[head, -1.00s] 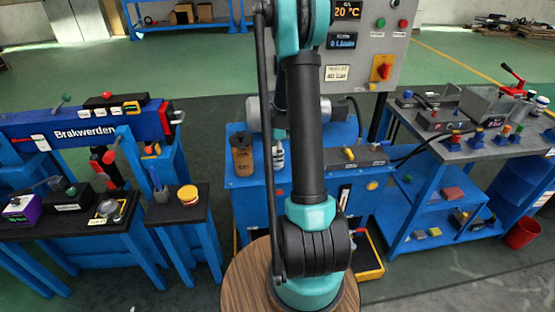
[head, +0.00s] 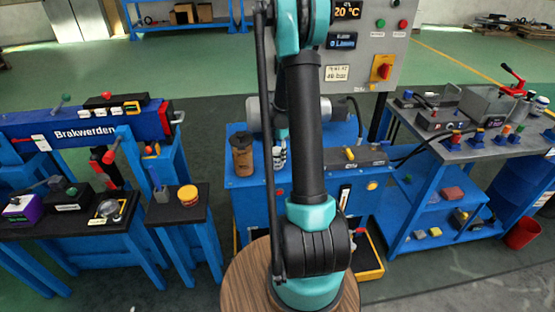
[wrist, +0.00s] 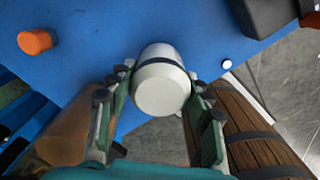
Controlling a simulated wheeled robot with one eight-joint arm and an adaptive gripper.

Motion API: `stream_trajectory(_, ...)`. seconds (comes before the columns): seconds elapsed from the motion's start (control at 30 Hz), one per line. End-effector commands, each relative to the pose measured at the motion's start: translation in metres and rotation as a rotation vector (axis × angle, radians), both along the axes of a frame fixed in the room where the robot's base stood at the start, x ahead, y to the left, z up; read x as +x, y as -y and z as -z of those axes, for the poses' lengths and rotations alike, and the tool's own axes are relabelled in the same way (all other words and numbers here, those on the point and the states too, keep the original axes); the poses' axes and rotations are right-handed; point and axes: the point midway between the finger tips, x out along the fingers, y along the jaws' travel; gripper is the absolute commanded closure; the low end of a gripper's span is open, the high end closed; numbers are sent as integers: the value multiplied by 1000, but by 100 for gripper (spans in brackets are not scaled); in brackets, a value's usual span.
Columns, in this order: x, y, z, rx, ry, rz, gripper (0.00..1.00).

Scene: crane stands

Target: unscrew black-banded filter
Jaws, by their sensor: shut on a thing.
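The black-banded filter (wrist: 162,85) is a white cylinder with a dark band around it. In the wrist view it stands out from a blue surface (wrist: 105,30), end toward the camera. My gripper (wrist: 160,98) has one finger on each side of it and is shut on it. In the head view a small white part with dark marks (head: 279,157) shows beside my arm at the blue machine (head: 248,205). My arm hides most of that spot and the gripper there.
A brown bottle-like container (head: 242,156) stands left of the white part. An orange knob (wrist: 36,41) is on the blue surface. A grey panel (head: 378,50) stands behind. Benches with tools stand left (head: 75,228) and right (head: 470,155).

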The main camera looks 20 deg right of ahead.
Motion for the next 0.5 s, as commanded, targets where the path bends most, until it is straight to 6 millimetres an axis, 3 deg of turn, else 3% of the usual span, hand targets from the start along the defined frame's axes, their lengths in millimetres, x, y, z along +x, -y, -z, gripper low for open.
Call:
stream_trajectory(0.27,0,0,0,0,1,-11,100)
stream_trajectory(0.5,0,0,0,1,1,-255,100)
